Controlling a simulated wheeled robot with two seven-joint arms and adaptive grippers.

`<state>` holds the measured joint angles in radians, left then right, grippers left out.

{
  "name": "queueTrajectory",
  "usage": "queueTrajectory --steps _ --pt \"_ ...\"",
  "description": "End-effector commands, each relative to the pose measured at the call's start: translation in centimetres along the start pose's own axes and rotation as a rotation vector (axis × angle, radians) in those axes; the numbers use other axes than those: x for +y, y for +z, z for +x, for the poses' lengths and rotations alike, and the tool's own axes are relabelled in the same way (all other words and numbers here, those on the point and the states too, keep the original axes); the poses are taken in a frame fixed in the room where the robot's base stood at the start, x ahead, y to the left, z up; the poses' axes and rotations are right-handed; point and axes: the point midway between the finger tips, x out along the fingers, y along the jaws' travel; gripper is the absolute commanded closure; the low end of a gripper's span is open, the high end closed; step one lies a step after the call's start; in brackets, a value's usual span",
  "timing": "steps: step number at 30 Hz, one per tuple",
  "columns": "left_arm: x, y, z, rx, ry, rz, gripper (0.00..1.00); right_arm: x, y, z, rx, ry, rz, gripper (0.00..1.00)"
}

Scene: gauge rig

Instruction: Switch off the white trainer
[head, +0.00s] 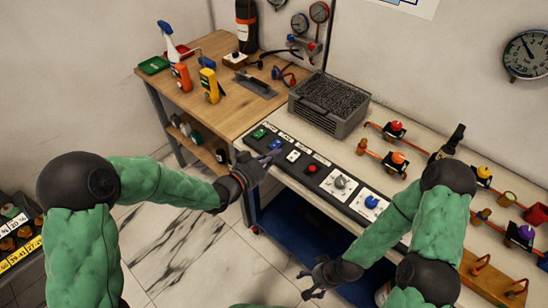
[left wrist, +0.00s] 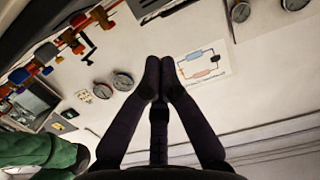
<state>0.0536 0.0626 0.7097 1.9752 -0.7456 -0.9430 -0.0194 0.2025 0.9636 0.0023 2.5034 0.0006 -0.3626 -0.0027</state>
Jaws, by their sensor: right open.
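A white-topped bench (head: 395,193) has a black front panel (head: 325,178). From left to right it carries a green switch (head: 259,132), a blue switch (head: 275,144), a white switch (head: 293,156), a red button (head: 311,168), a grey knob (head: 340,182) and a blue knob (head: 371,202). Labels there are too small to read. My left gripper (head: 270,157) is by the panel's left end, close to the blue switch; contact is unclear. In the left wrist view its fingertips (left wrist: 160,68) meet, with nothing between them. My right gripper (head: 314,280) is open and empty, low before the bench.
A grey slotted box (head: 328,103) stands behind the panel. Valves and pipes (head: 396,128) line the bench at right. A wooden table (head: 205,103) at left holds a spray bottle (head: 169,40) and meters (head: 210,84).

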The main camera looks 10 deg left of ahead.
Motion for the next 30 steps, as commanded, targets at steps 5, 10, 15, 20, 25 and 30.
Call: queueTrajectory --steps 5,10,15,20,25,30 --pt "0.1 0.3 3.5 0.0 0.003 0.0 1.0 0.4 0.0 1.1 0.0 0.0 0.0 0.23" --pt "0.1 0.3 6.7 -0.001 0.002 0.001 1.0 0.7 -0.1 1.9 0.0 0.0 0.0 0.23" --pt "0.0 2.3 7.9 -0.004 0.0 -0.003 1.0 1.1 -0.1 3.0 0.0 0.0 0.0 0.23" --pt "0.0 3.6 8.2 -0.002 -0.001 -0.003 1.0 1.3 -0.1 3.6 0.0 0.0 0.0 0.23" --pt "0.0 4.0 8.3 -0.001 -0.001 -0.001 1.0 1.3 -0.1 3.7 0.0 0.0 0.0 0.23" --pt "0.0 4.0 8.3 -0.001 -0.001 -0.001 1.0 1.3 -0.1 3.6 0.0 0.0 0.0 0.23"
